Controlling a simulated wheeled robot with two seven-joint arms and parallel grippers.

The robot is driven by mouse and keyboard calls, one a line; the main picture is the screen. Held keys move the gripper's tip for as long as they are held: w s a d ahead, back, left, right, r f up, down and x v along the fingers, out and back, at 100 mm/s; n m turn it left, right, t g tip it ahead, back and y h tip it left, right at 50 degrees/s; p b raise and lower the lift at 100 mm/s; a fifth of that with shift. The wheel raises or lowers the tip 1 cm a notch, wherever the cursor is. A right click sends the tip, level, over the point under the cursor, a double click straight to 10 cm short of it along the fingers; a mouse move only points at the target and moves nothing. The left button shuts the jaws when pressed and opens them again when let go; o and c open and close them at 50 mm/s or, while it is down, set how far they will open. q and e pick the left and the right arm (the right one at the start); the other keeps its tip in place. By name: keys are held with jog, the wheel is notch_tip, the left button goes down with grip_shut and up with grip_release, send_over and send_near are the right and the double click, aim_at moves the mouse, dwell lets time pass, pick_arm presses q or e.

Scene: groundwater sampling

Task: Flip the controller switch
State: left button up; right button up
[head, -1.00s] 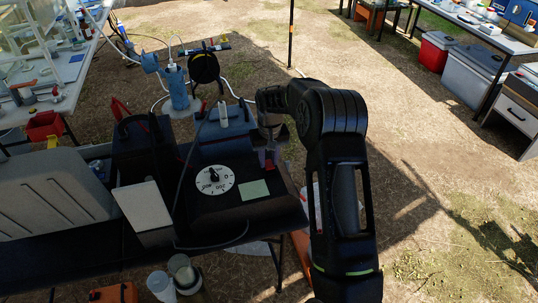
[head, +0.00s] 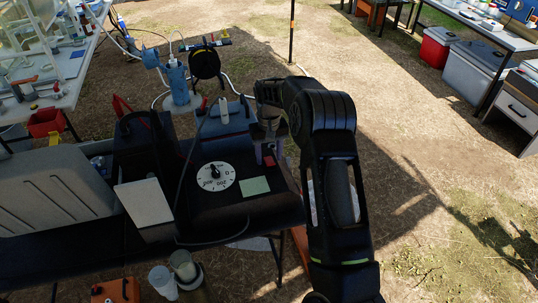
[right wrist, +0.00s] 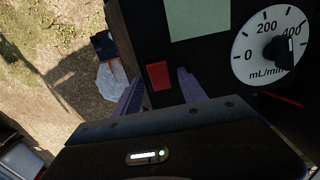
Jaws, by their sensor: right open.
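The controller is a black box (head: 265,205) on the dark table, with a white dial (head: 216,176) and a pale green label (head: 254,186) on top. Its red switch (head: 269,160) sits near the box's right edge. In the right wrist view the red switch (right wrist: 158,76) lies just ahead of my right gripper (right wrist: 156,92), between its two spread fingers in the picture. The right gripper is open and empty; whether it touches the switch I cannot tell. In the head view the right gripper (head: 270,140) is mostly hidden by my arm. My left gripper is not seen.
A white card (head: 143,204) and a grey case (head: 45,190) stand left of the controller. A dark hose runs over the box. A blue pump (head: 178,82) and a black reel (head: 206,64) stand behind. Open ground lies to the right.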

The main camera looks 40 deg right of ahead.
aim_at(269, 160)
notch_tip(269, 160, up, 7)
jog(key=shift+f+b, duration=0.15)
jog(key=shift+b, duration=0.75)
jog(key=shift+r, duration=0.55)
